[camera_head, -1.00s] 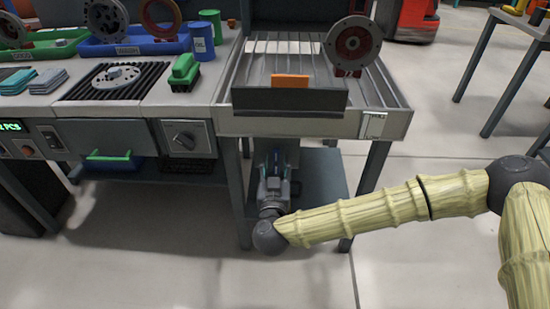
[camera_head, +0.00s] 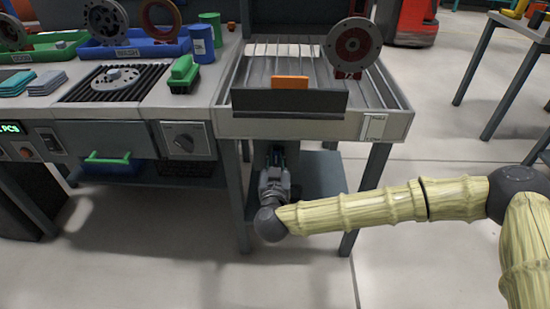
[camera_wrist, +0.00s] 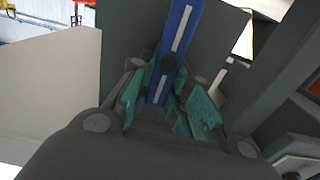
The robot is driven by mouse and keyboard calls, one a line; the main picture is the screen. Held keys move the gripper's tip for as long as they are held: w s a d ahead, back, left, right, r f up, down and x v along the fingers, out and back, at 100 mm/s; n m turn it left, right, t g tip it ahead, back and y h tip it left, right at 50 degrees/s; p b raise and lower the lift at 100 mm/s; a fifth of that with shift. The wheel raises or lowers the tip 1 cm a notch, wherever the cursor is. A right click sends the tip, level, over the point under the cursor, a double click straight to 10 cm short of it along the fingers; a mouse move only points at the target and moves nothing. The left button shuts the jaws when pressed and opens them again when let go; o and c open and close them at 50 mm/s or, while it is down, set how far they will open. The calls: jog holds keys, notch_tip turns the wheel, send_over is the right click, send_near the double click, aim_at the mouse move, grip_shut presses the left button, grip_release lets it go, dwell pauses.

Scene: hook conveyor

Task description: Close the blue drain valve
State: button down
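The blue drain valve's handle (camera_wrist: 176,45) is a flat blue bar with a white stripe and a dark round pivot in the wrist view. It runs slightly tilted from the top edge down between the fingers of my gripper (camera_wrist: 168,108). The teal finger pads stand spread on either side of the handle, and I see no clear grip on it. In the head view my gripper (camera_head: 275,166) points up under the front of the metal-framed table; a little blue shows at its tip, and the handle is mostly hidden there.
The table's front leg (camera_head: 240,195) stands close left of my gripper, and a lower shelf (camera_head: 318,174) lies behind it. A slatted tray table (camera_head: 300,124) with a flanged wheel (camera_head: 353,46) is overhead. Open floor lies in front.

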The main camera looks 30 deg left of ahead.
jog(key=shift+a, duration=0.15)
jog(key=shift+r+m+p, duration=0.15)
jog(key=shift+m+p, duration=0.15)
jog(key=shift+p, duration=1)
jog(key=shift+d+m+p, duration=0.35)
jog(key=shift+m+p, duration=0.85)
jog(key=shift+w+d+f+m+p, duration=0.2)
jog(key=shift+f+m, duration=0.3)
jog(key=shift+m, duration=1.95)
jog(key=shift+w+d+f+m+p, duration=0.15)
jog(key=shift+d+f+m+p, duration=0.25)
jog(key=shift+m, duration=2.1)
jog(key=shift+w+d+f+m+p, duration=0.15)
jog(key=shift+f+m, duration=0.45)
jog(key=shift+m, duration=1.85)
